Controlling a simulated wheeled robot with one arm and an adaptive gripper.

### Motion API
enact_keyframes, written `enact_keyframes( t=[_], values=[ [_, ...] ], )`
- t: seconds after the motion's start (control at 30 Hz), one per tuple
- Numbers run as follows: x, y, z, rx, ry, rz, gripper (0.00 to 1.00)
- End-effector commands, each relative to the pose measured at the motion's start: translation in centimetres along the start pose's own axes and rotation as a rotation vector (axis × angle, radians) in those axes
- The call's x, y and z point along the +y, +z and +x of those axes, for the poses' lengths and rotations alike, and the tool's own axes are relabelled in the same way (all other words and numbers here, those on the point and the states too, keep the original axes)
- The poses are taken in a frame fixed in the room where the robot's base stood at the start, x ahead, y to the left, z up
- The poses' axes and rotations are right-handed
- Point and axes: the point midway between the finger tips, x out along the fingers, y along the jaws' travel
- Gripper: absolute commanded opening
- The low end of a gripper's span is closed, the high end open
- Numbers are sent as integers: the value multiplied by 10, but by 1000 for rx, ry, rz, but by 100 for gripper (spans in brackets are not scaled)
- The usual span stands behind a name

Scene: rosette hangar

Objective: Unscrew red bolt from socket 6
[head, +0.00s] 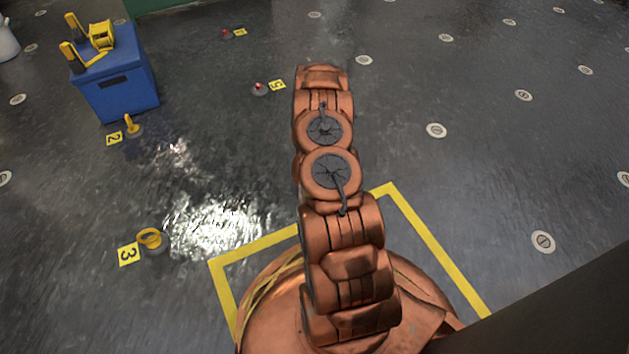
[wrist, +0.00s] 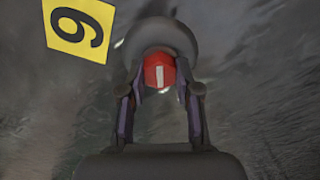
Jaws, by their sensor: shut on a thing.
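The red bolt (wrist: 158,71) stands in a round grey socket (wrist: 163,38) in the wrist view. Its red head carries a pale bar-shaped mark. A yellow label (wrist: 80,28) marked 6, turned in the picture, lies on the floor to the left of the socket. My gripper (wrist: 159,82) is shut on the red bolt, with one finger on each side of its head. The bolt's lower part is hidden from this view. In the head view, my copper arm reaches away from me, and the gripper, the bolt and socket 6 do not show.
A blue box (head: 124,96) with yellow items on top stands at the back left. Yellow pieces stand by labels 2 (head: 114,138) and 3 (head: 129,254). A red-topped piece (head: 260,87) stands by label 5. Floor to the right is open, with flat round discs.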

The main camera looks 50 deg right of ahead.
Motion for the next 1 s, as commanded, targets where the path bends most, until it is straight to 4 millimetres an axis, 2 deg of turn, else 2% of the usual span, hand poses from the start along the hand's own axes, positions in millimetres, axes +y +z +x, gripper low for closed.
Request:
enact_keyframes(
  t=[0.47,1.0],
  values=[
    [0,0,2,1,1,-92,0],
    [0,0,0,0,0,-633,0]
  ],
)
